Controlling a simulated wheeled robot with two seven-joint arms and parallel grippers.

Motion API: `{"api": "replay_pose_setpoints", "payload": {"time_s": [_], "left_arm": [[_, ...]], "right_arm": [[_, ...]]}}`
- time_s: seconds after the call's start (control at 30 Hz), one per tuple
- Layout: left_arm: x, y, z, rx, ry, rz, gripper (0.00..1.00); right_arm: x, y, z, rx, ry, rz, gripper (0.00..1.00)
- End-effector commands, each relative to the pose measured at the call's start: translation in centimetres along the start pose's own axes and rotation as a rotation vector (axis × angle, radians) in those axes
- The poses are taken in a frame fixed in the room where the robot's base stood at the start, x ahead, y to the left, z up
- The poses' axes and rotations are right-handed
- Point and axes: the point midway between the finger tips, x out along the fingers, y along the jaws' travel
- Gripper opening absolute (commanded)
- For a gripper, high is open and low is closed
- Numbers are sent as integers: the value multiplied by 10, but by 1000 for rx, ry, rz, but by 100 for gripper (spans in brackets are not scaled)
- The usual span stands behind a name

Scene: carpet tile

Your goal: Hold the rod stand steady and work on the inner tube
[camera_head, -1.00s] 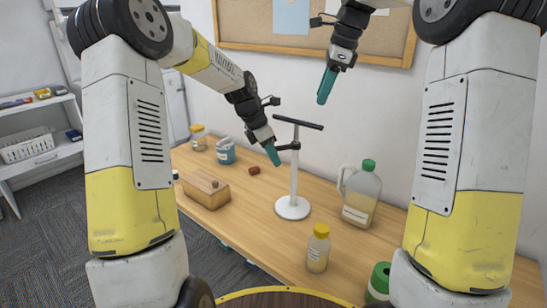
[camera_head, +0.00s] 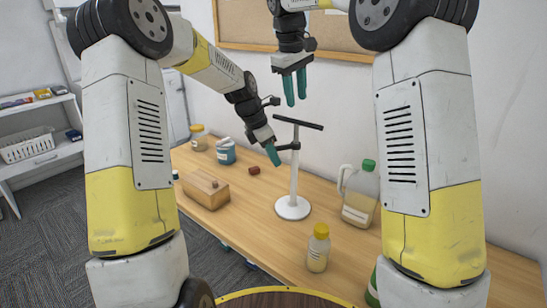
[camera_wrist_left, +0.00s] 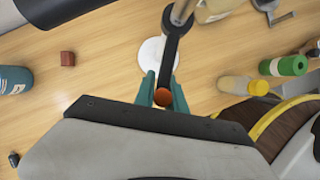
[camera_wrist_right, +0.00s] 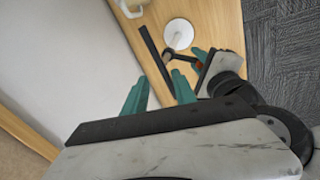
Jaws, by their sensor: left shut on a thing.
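The rod stand has a round white base (camera_head: 293,208), a white upright and a black crossbar (camera_head: 299,123) at its top. It stands upright on the table. A black collar with a side arm (camera_wrist_left: 169,60) and a red-brown end (camera_wrist_left: 162,97) sits on the upright. My left gripper (camera_head: 273,153) is shut on this side arm, left of the upright. A slimmer grey tube (camera_wrist_left: 183,12), probably the inner tube, shows above the collar. My right gripper (camera_head: 296,97) is open and empty, above the crossbar. In the right wrist view the crossbar (camera_wrist_right: 155,57) lies beyond its fingers.
A green-capped jug (camera_head: 359,205) stands right of the base, a yellow-capped bottle (camera_head: 318,251) in front. A wooden box (camera_head: 205,190), red block (camera_head: 254,170), blue container (camera_head: 226,152) and yellow-lidded jar (camera_head: 198,138) are to the left. The wall and pinboard (camera_head: 340,35) lie behind.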

Motion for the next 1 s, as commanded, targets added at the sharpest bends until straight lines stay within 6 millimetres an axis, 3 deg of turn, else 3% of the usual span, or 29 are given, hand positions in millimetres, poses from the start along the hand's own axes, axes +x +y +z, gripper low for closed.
{"api": "replay_pose_setpoints", "payload": {"time_s": [0.13, 0.33, 0.8, 1.0], "left_arm": [[0, 0, 0, 0, -1, 1, 0], [0, 0, 0, 0, -1, 0, 0], [0, 0, 0, 0, -1, 1, 0], [0, 0, 0, 0, -1, 1, 0]], "right_arm": [[-2, -3, -5, -166, -8, 26, 33], [5, -3, -7, -230, -13, 36, 33], [63, -1, -5, -225, -13, 34, 33], [76, -1, -6, -225, -12, 34, 33]]}}
